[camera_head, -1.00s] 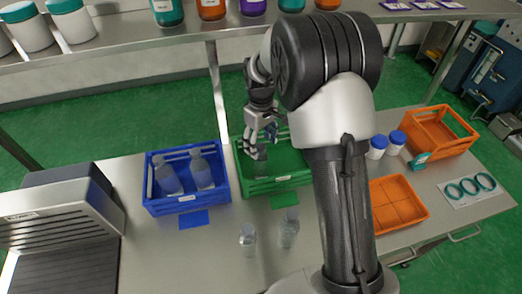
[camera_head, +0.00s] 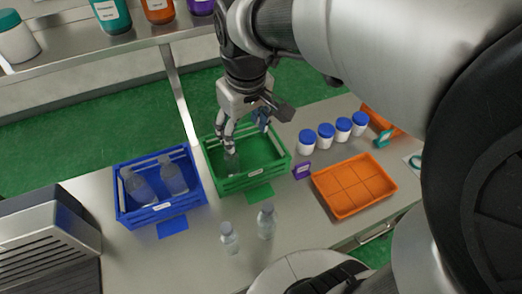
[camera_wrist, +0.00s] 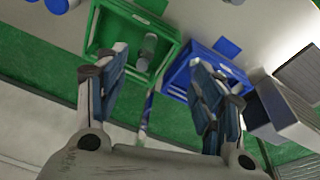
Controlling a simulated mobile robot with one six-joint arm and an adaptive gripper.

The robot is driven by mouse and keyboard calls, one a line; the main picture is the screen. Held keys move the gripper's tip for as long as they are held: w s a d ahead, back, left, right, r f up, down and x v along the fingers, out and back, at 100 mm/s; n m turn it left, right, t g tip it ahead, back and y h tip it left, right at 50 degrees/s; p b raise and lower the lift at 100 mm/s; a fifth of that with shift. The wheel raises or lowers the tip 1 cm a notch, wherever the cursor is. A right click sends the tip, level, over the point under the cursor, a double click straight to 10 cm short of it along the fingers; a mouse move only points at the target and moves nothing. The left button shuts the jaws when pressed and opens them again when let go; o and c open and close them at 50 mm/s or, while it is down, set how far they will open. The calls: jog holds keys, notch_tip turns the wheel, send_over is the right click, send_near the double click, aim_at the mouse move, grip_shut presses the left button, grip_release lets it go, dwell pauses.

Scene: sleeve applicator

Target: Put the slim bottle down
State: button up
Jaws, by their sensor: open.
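A clear slim bottle with a grey cap (camera_head: 232,163) is inside the green crate (camera_head: 253,181), near its left side. One finger partly covers it in the head view. It also shows in the wrist view (camera_wrist: 147,50), inside the green crate (camera_wrist: 100,28), clear of my fingers. I cannot tell for sure whether it is upright. My gripper (camera_head: 246,137) is open and empty above the green crate, its fingers spread wide and pointing down. The open fingers also show in the wrist view (camera_wrist: 160,68).
A blue crate (camera_head: 160,210) with two clear bottles stands left of the green one. Two more bottles (camera_head: 230,238) (camera_head: 266,222) stand in front. Right are an orange tray (camera_head: 354,187), a purple box (camera_head: 302,170) and several blue-capped jars (camera_head: 326,137). A shelf edge (camera_head: 90,57) runs behind.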

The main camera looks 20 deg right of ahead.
jog(key=s+m+t, duration=0.2)
jog(key=s+m, duration=0.1)
jog(key=s, duration=1.2)
jog(key=shift+s, duration=0.35)
notch_tip(320, 180, down, 3)
jog(key=b, duration=0.3)
jog(key=shift+f, duration=0.1)
jog(key=shift+a, duration=0.1)
